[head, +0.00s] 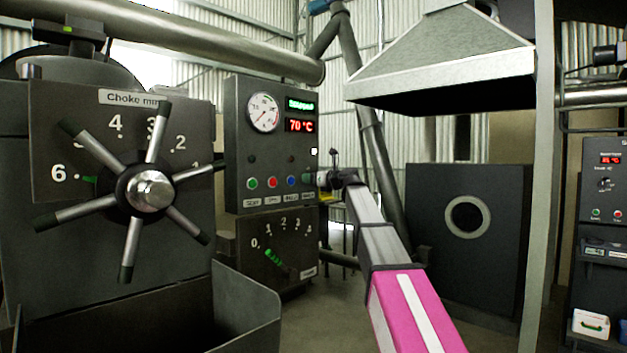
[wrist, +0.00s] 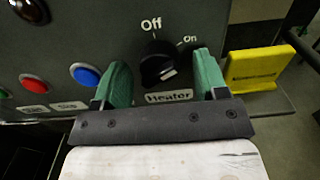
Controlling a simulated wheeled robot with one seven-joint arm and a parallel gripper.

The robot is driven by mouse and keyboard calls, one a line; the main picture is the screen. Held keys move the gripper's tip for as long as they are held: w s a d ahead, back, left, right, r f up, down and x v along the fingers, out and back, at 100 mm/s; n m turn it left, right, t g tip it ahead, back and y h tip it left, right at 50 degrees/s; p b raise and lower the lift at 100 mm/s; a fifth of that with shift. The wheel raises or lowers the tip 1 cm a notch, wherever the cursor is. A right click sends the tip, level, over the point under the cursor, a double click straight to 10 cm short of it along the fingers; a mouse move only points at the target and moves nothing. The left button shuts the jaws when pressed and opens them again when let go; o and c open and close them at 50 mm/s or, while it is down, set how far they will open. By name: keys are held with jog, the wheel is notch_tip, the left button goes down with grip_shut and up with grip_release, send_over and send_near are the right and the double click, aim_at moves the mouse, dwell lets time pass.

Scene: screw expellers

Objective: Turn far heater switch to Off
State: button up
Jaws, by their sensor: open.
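The heater switch (wrist: 158,65) is a black round knob on a dark panel in the wrist view. "Off" is printed above it, "On" to its upper right and "Heater" below it. A pale mark shows on the knob's lower right; I cannot tell for certain which label it is set to. My gripper (wrist: 162,60) is open, with one green finger on each side of the knob. I cannot tell whether the fingers touch it. In the head view my gripper (head: 320,180) is at the right edge of the control panel (head: 240,145) and hides the switch.
Blue (wrist: 85,74) and red (wrist: 32,84) buttons sit left of the switch. A yellow part (wrist: 252,70) lies to its right. A spoked choke wheel (head: 148,190) stands at left. Another panel (head: 604,170) with a display and knob is at far right.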

jog(key=shift+c, duration=0.3)
jog(key=c, duration=0.9)
jog(key=shift+o, duration=0.3)
jog(key=shift+n, duration=0.4)
jog(key=n, duration=0.5)
jog(key=shift+n, duration=0.3)
jog(key=n, duration=0.5)
jog(key=shift+w+n, duration=0.1)
jog(key=shift+n, duration=0.2)
jog(key=o, duration=0.9)
